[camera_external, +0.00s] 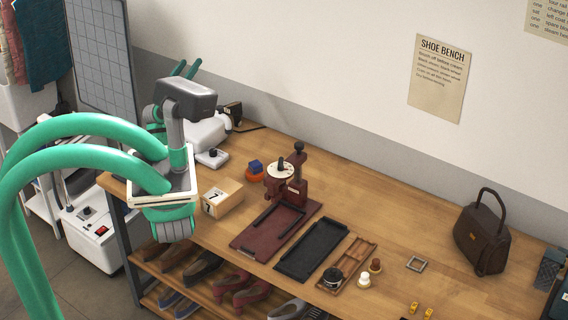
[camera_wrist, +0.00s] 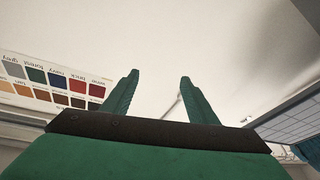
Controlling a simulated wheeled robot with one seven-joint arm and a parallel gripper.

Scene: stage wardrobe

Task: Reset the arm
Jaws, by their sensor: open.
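My gripper (camera_external: 186,69) is raised above the left end of the wooden bench. Its two green fingers point up and to the right, with the pale wall behind them. In the wrist view the fingers of my gripper (camera_wrist: 159,78) stand apart with nothing between them, so it is open and empty. My grey and green arm is folded below and in front of it, and it hides part of the bench's left end. No object touches the fingers.
The wooden bench (camera_external: 345,190) carries a dark red press (camera_external: 290,190), a black tray (camera_external: 311,248), a small wooden box (camera_external: 222,199) and a brown handbag (camera_external: 482,232). A grid panel (camera_external: 103,55) stands left of my gripper. A colour chart (camera_wrist: 60,82) shows in the wrist view.

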